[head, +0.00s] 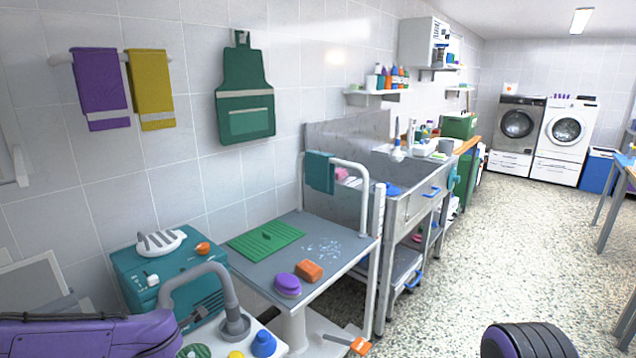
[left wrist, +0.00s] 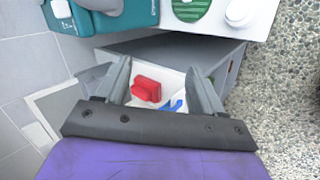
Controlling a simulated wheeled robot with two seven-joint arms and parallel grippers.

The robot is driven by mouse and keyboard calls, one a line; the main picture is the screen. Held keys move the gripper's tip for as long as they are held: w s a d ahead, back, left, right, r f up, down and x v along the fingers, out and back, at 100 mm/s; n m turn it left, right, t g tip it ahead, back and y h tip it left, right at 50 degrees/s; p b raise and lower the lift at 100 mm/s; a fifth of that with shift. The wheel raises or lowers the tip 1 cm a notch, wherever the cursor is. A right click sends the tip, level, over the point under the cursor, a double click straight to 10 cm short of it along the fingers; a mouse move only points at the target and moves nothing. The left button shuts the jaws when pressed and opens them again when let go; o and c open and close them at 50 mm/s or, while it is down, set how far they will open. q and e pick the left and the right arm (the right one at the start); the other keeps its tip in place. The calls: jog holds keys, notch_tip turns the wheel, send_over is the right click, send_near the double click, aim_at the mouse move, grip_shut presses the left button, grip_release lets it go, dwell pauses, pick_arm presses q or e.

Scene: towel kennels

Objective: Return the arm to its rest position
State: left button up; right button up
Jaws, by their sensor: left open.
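My left arm (head: 95,335) is purple and comes in at the lower left of the head view. In the left wrist view my left gripper (left wrist: 157,68) is open, its two grey fingers spread wide with nothing between them. Beyond the fingers, lower down, is a white bin (left wrist: 177,78) with a red item (left wrist: 146,89) and a blue item (left wrist: 172,106) inside. My right gripper is not in view.
A teal machine (head: 170,270) stands close to my left arm, near a grey curved pipe (head: 222,285). A grey table (head: 335,235) holds a green mat (head: 265,240), a purple brush (head: 287,285) and an orange block (head: 308,271). The speckled floor (head: 480,250) is open at right.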

pick_arm(q)
jog(key=s+d+f+m+h, duration=0.1)
jog(key=s+d+f+m, duration=0.2)
jog(key=s+f+m, duration=0.4)
jog(key=s+d+f+m, duration=0.3)
jog(key=s+f, duration=0.3)
jog(key=f, duration=0.3)
jog(key=s+a+f+m+g, duration=0.1)
jog(key=s+f+m, duration=0.3)
jog(key=s, duration=0.6)
jog(key=s+f+m+g, duration=0.2)
jog(key=s+f+m, duration=0.2)
jog(key=s, duration=0.6)
jog(key=shift+s+a+h, duration=0.3)
jog(key=shift+a+h, duration=0.05)
jog(key=shift+h, duration=0.05)
